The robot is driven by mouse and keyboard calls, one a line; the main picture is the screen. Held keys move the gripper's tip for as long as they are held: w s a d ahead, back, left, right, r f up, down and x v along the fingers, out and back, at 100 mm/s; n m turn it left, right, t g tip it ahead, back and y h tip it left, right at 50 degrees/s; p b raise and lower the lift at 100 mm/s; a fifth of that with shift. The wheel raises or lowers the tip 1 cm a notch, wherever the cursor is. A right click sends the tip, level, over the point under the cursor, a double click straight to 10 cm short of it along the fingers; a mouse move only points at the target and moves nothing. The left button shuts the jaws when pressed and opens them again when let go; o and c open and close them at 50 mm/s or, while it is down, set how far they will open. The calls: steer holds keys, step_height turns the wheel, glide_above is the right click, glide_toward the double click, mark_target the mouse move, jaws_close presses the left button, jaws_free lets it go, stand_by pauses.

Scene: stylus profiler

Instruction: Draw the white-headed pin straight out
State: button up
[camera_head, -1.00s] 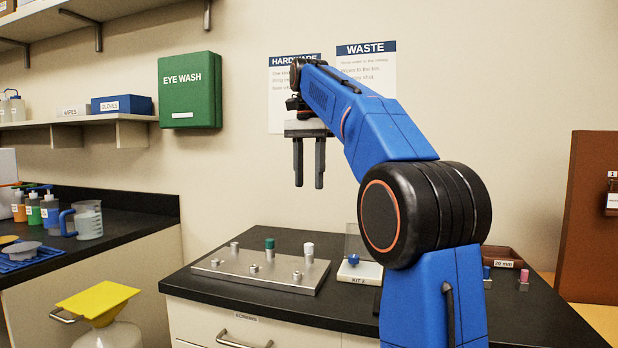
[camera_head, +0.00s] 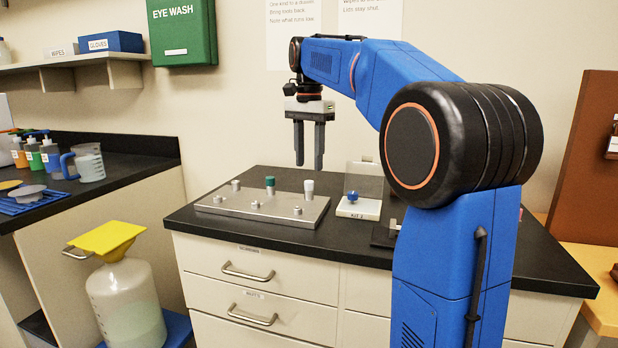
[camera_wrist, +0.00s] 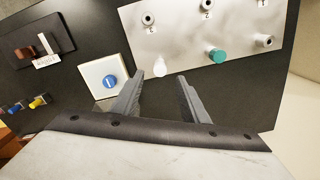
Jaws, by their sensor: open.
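The white-headed pin (camera_head: 308,189) stands upright at the right part of a flat metal plate (camera_head: 250,207) on the black bench top. It also shows in the wrist view (camera_wrist: 159,68), near the plate's edge and just beyond the gap between my fingers. A green-headed pin (camera_head: 270,185) stands in the same plate, left of the white one in the head view. My gripper (camera_head: 309,165) is open and empty, fingers pointing down, above the plate. In the wrist view my two fingers (camera_wrist: 158,90) are apart with nothing between them.
Several short metal studs (camera_wrist: 149,19) stick up from the plate. A white block with a blue knob (camera_head: 352,197) and a clear upright panel stands right of the plate. A dark tray (camera_wrist: 32,45) lies farther off in the wrist view.

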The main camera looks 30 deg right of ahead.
mark_target(309, 181)
steer(key=shift+f, duration=2.8)
steer(key=shift+c, duration=0.6)
jaws_close()
